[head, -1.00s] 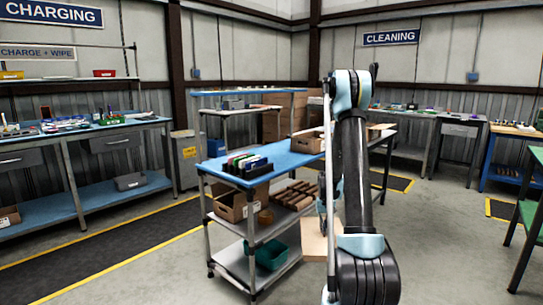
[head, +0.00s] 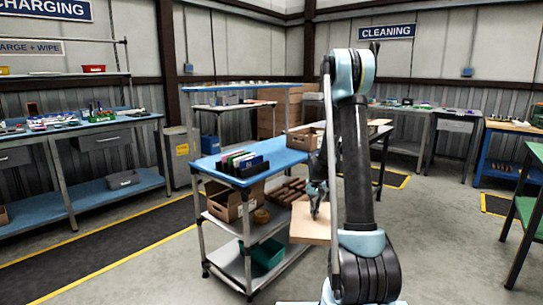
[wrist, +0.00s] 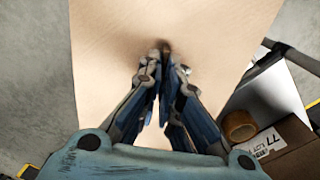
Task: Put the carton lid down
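The carton lid is a flat beige board (head: 310,233), seen in the head view beside the right end of the cart. My gripper (head: 317,212) is over it, partly hidden by my arm. In the wrist view the lid (wrist: 105,70) fills much of the picture, with floor showing past its edges. My gripper's fingertips (wrist: 165,52) come together at a small dark spot near the lid's middle and appear shut on it. The exact grip is hidden by the fingers. An open carton (head: 305,138) stands on the cart's blue top.
The blue-topped cart (head: 222,178) holds a rack of coloured items (head: 240,163). Its lower shelves carry a carton (head: 232,200), a tape roll (head: 261,216) and a green bin (head: 262,253). In the wrist view, the tape roll (wrist: 238,126) lies near the lid's right edge. Open floor lies at right.

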